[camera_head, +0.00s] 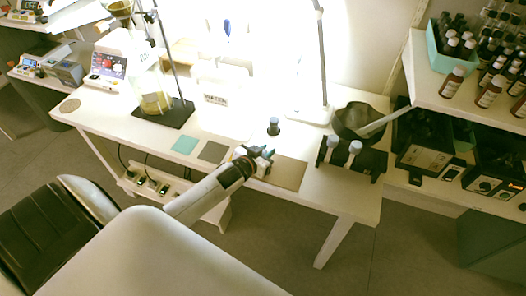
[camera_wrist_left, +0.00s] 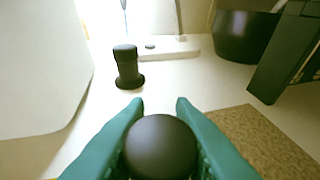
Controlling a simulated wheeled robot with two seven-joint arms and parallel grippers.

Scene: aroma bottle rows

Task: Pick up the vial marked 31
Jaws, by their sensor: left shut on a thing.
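My left gripper (camera_head: 264,158) is over the front middle of the white table, beside a tan mat. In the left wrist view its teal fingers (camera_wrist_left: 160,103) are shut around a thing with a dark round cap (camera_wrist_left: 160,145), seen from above. The rest of this vial is hidden and no number shows. Another dark-capped vial (camera_head: 273,126) stands upright on the table just beyond the gripper; it also shows in the left wrist view (camera_wrist_left: 127,68). Two light-capped vials (camera_head: 333,143) stand in a black rack to the right. Their marks are too small to read. My right gripper is not in view.
A tan mat (camera_head: 288,174) lies at the table's front edge, with grey (camera_head: 213,151) and teal (camera_head: 184,144) squares to its left. A dark mortar (camera_head: 360,120) stands behind the rack. A lamp base (camera_head: 309,114) and stand base (camera_head: 163,113) are farther back. Bottles fill the right shelf.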

